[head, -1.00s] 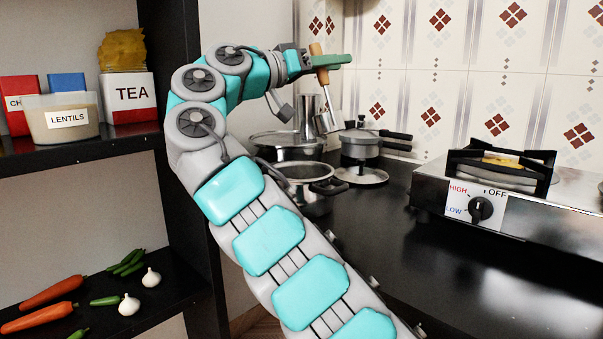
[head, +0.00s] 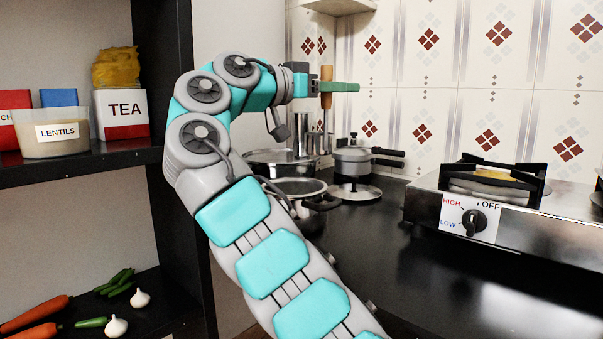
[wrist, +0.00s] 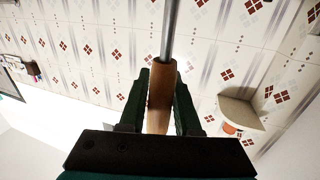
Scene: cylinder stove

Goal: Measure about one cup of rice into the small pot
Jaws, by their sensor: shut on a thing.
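My gripper (head: 327,87) is shut on the wooden handle (head: 327,98) of a metal tool, held upright above the far-left counter. The handle also shows between the fingers in the wrist view (wrist: 161,95), with a metal shaft (wrist: 169,30) running from it. The tool's lower end overlaps shiny metal ware in the head view, and I cannot tell its shape. An open pot (head: 318,202) stands below, partly behind my arm. A smaller grey pot (head: 352,163) stands to its right. I cannot tell which is the small pot. No rice is visible.
A wide metal pan (head: 270,157) stands behind the open pot, and a loose lid (head: 355,193) lies beside it. The stove (head: 500,215) is at the right. Shelves at left hold a lentils container (head: 50,145), a tea box (head: 122,118) and vegetables. The front counter is clear.

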